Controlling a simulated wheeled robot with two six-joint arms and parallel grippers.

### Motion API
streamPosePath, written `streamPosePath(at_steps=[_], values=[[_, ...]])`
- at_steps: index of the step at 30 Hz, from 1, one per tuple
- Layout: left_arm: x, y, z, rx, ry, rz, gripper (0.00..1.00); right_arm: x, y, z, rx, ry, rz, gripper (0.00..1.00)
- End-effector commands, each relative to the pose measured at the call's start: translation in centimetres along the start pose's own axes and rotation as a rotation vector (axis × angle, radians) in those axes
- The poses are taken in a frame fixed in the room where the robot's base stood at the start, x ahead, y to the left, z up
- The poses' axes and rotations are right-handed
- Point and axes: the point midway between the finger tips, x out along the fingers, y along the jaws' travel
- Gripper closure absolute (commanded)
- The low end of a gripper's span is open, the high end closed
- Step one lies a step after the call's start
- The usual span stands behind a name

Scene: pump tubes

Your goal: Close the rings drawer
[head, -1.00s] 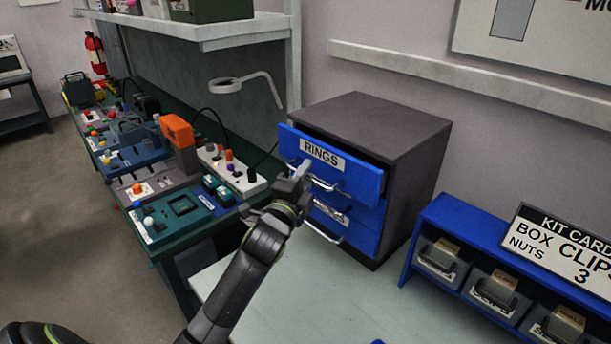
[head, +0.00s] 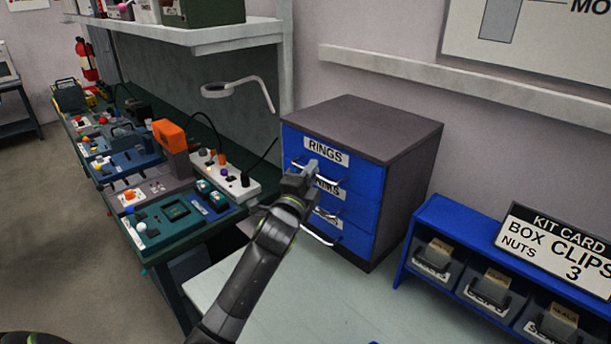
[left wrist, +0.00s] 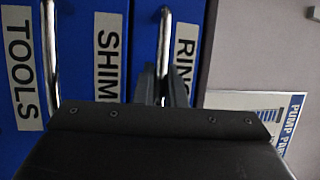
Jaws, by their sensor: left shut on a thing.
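The rings drawer (head: 345,163) is the top blue drawer of the dark cabinet (head: 380,125). Its front looks flush with the cabinet front in the head view. My left gripper (head: 311,173) is at this drawer's silver handle (head: 322,177) and is shut on it. In the left wrist view the fingers (left wrist: 163,88) straddle the handle bar (left wrist: 165,45) beside the partly hidden RINGS label (left wrist: 186,60). The drawer below (left wrist: 100,50) has a SHIMS label, partly covered in the head view. My right gripper is not in view.
The lowest drawer (left wrist: 22,90) is labelled TOOLS and looks shut. A pale bench top (head: 290,300) lies clear in front of the cabinet. A blue bin rack (head: 440,210) stands to the right. A dark green bench with devices (head: 180,235) is at left.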

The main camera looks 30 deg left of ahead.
Motion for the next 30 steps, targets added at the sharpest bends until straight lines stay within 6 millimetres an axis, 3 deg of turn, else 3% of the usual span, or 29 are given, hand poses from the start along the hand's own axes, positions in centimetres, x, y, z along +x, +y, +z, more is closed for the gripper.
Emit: streamPosePath(at_steps=[4, 5, 10, 22, 30], values=[[0.0, -0.2, 0.0, 0.000, 0.001, -0.003, 1.00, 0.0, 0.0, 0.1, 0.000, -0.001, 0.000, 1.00], [0.0, -0.2, 0.0, 0.000, 0.001, -0.003, 0.88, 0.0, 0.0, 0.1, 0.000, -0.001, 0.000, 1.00], [0.0, -0.2, 0.0, 0.000, 0.001, -0.003, 0.68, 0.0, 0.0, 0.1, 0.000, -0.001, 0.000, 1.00], [-0.7, 0.0, 0.0, 0.000, 0.000, -0.002, 0.68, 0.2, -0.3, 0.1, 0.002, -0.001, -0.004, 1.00], [-5.0, 0.2, 0.0, -0.001, 0.001, -0.002, 0.68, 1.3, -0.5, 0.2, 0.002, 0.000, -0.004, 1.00]])
